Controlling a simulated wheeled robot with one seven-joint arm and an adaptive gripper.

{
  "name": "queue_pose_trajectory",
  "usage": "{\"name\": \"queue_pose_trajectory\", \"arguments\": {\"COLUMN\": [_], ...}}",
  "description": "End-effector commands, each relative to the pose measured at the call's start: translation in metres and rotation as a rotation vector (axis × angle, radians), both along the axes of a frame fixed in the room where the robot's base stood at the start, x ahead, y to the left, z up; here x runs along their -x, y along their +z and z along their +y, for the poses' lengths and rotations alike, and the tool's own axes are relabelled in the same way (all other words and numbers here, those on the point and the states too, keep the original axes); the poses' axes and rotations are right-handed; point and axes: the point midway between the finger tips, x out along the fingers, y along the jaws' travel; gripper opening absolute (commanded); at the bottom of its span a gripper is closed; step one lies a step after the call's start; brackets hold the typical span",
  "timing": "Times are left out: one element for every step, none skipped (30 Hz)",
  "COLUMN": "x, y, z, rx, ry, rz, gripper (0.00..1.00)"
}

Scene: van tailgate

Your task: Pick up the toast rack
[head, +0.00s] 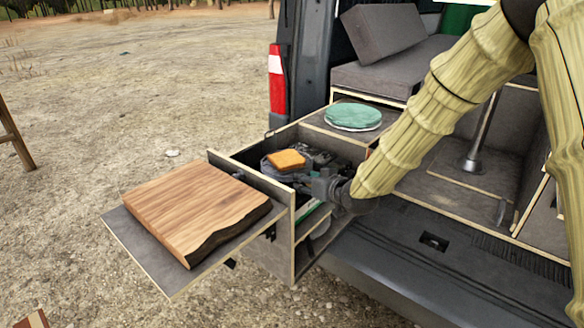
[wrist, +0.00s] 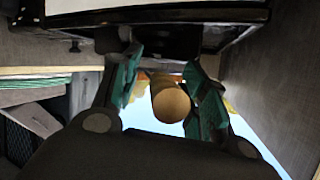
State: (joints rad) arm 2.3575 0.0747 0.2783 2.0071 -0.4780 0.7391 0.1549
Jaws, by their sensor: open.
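I cannot make out a toast rack for certain. In the head view, a square orange-brown slice like toast (head: 286,160) lies on a dark grey round thing in the pulled-out drawer (head: 247,179). My gripper (head: 318,186) is low at the drawer's right side, close to the slice; its fingertips are hard to see there. In the wrist view, my gripper (wrist: 165,90) is open, with green pads on both fingers. A round brown end of some object (wrist: 170,102) shows between the fingers, not visibly gripped. I cannot tell what it belongs to.
A wooden board (head: 190,205) lies on a flap left of the drawer. A green round cushion or lid (head: 353,116) sits on the box top behind. Dark items crowd the drawer. The van's bumper (head: 430,265) runs along the lower right; open ground lies left.

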Motion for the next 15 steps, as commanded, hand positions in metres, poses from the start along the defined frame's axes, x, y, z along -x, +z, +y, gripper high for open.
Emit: {"name": "queue_pose_trajectory", "arguments": {"x": [-0.0005,-0.0005,-0.0006,-0.0005,-0.0005,-0.0004,-0.0004,-0.0005,-0.0005,-0.0005,-0.0004,-0.0004,-0.0004,-0.0004,-0.0004], "y": [-0.0006,-0.0007,-0.0007,-0.0007,-0.0007,-0.0006,-0.0006,-0.0007,-0.0007,-0.0007,-0.0006,-0.0006,-0.0006,-0.0006,-0.0006], "z": [0.0004,0.0005,0.0004,0.0003,0.0003,0.0003,0.0003,0.0002,0.0002,0.0002,0.0001,0.0001,0.0001,0.0001,0.0001], "rx": [0.0,-0.001,-0.001,-0.001,-0.001,-0.001,-0.001,-0.001,-0.001,-0.001,-0.001,-0.001,-0.001,0.0,0.0], "ry": [0.0,0.0,0.0,0.0,0.0,0.0,0.0,0.0,0.0,0.0,0.0,0.0,0.0,0.0,0.0], "rz": [0.0,0.001,0.001,0.001,0.001,0.001,0.001,0.001,0.001,0.001,0.001,0.001,0.001,0.0,0.0], "gripper": [0.43,0.43,0.43,0.43,0.43,0.43,0.4,0.34,0.27,0.22,0.16,0.09,0.03,0.0,0.0]}}
